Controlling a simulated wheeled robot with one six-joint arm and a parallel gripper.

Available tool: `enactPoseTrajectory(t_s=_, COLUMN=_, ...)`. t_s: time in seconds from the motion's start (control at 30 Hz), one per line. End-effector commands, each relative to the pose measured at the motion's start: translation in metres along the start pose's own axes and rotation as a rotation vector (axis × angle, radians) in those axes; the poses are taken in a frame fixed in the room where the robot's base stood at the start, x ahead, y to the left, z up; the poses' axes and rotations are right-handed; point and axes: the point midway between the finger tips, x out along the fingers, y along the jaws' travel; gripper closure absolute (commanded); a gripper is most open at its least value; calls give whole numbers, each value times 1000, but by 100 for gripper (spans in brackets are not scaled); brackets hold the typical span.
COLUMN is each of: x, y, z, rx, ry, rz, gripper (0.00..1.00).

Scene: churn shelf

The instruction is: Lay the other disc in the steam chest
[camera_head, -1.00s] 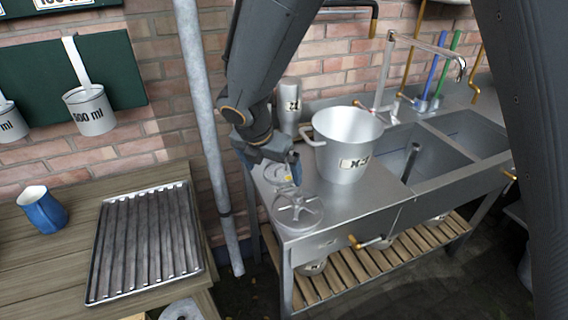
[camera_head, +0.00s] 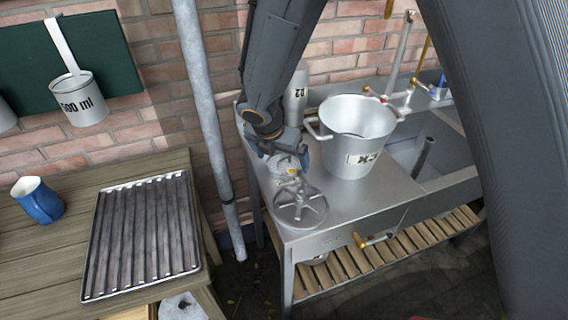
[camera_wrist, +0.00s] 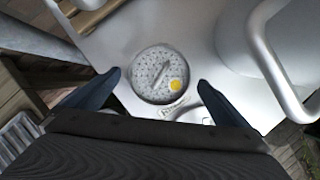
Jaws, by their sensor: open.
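A round perforated metal disc (camera_wrist: 150,68) with a raised bar across it and a yellow dot lies on the steel worktop in the wrist view. In the head view, the same disc (camera_head: 288,168) shows just under my gripper (camera_head: 281,157), partly covered by it. My gripper (camera_wrist: 158,82) is open and empty, with one blue finger to each side of the disc in the wrist view. A spoked round metal piece (camera_head: 300,208) sits at the worktop's front left corner. I cannot make out a steam chest for certain.
A large two-handled pot (camera_head: 357,140) stands right of my gripper, close to it. A metal canister (camera_head: 297,95) is behind. A sink (camera_head: 410,150) lies to the right. A ribbed tray (camera_head: 145,235) and blue mug (camera_head: 38,200) are on the wooden table. A pipe (camera_head: 205,120) stands between.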

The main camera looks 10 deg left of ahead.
Motion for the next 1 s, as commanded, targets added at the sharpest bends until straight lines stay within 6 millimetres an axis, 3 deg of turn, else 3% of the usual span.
enactPoseTrajectory(t_s=0.1, x=11, y=0, z=0, rx=1, ry=0, rz=-1, gripper=0)
enactPoseTrajectory(t_s=0.37, x=13, y=0, z=0, rx=0, ry=-1, rz=1, gripper=0)
enactPoseTrajectory(t_s=0.6, x=13, y=0, z=0, rx=0, ry=-1, rz=0, gripper=37)
enactPoseTrajectory(t_s=0.67, x=13, y=0, z=0, rx=0, ry=-1, rz=1, gripper=43)
enactPoseTrajectory(t_s=1.0, x=10, y=1, z=0, rx=2, ry=-1, rz=1, gripper=43)
